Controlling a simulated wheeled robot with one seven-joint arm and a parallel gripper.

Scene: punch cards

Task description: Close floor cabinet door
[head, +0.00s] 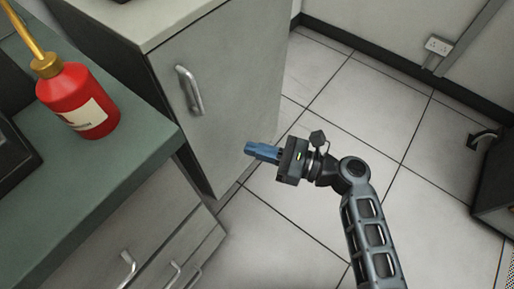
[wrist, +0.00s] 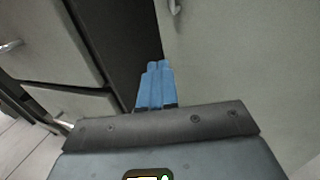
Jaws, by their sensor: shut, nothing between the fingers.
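The grey floor cabinet door (head: 235,85) stands in the upper middle of the head view, with a metal handle (head: 189,90) near its left edge. In the wrist view the door (wrist: 240,60) fills the right side, with a dark gap to its left. The door looks ajar, but how far is hard to tell. My gripper (head: 249,148) is shut and empty, with its blue fingers pointing left in front of the door's lower right part. In the wrist view the fingertips (wrist: 159,65) overlap the door's edge by the dark gap; contact cannot be told.
A green-topped counter (head: 110,165) with a red bottle (head: 75,100) stands at left, above drawers (head: 140,235) with metal handles. Tiled floor (head: 375,110) is clear on the right. A dark piece of furniture (head: 496,180) stands at the right edge.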

